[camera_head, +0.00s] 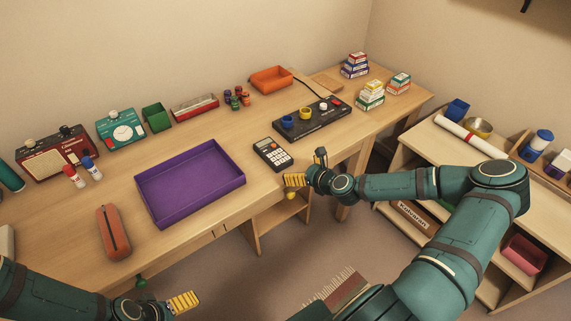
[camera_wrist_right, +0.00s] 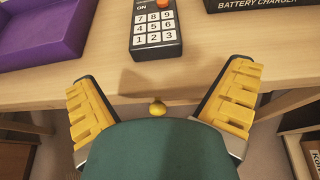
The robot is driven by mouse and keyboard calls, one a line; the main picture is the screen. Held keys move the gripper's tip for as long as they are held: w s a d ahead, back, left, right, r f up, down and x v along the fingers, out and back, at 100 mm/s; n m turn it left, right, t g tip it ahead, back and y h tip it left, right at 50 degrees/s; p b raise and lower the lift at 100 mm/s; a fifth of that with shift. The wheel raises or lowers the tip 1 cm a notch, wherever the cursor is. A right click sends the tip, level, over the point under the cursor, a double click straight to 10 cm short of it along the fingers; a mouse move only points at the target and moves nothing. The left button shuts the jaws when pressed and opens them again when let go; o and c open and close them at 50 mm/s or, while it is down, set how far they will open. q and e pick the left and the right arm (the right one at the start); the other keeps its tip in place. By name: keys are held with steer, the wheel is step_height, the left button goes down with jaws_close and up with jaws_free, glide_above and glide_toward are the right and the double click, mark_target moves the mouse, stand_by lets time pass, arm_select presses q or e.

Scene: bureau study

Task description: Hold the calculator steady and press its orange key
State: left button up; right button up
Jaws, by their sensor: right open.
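The calculator (camera_head: 272,154) is dark with pale keys and lies on the desk near its front edge, right of the purple tray. In the right wrist view the calculator (camera_wrist_right: 157,30) is cut off by the top edge, with its orange key (camera_wrist_right: 163,4) just showing. My right gripper (camera_head: 307,169) is open and empty at the desk's front edge, just right of and nearer than the calculator, not touching it. In the wrist view its yellow-padded fingers (camera_wrist_right: 162,88) are spread wide. My left gripper (camera_head: 178,302) is at the bottom left, partly seen, away from the calculator.
The purple tray (camera_head: 188,181) stands left of the calculator and the black battery charger (camera_head: 313,119) behind it to the right. An orange-red case (camera_head: 113,233) lies at the left front. A yellow knob (camera_wrist_right: 157,107) sits below the desk edge.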

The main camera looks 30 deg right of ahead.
mark_target(287, 163)
steer(key=b+x, duration=0.1)
steer(key=x, duration=0.9)
steer(key=shift+w+f+b, duration=0.2)
steer(key=shift+b, duration=0.15)
arm_select(q)
step_height(287, 163, down, 2)
steer(key=shift+w, duration=0.15)
arm_select(e)
steer(key=shift+a, duration=0.1)
steer(key=c, duration=1.1)
arm_select(q)
jaws_close()
arm_select(e)
steer(key=shift+c, duration=0.2)
steer(key=shift+s+f, duration=0.1)
stand_by(0.9)
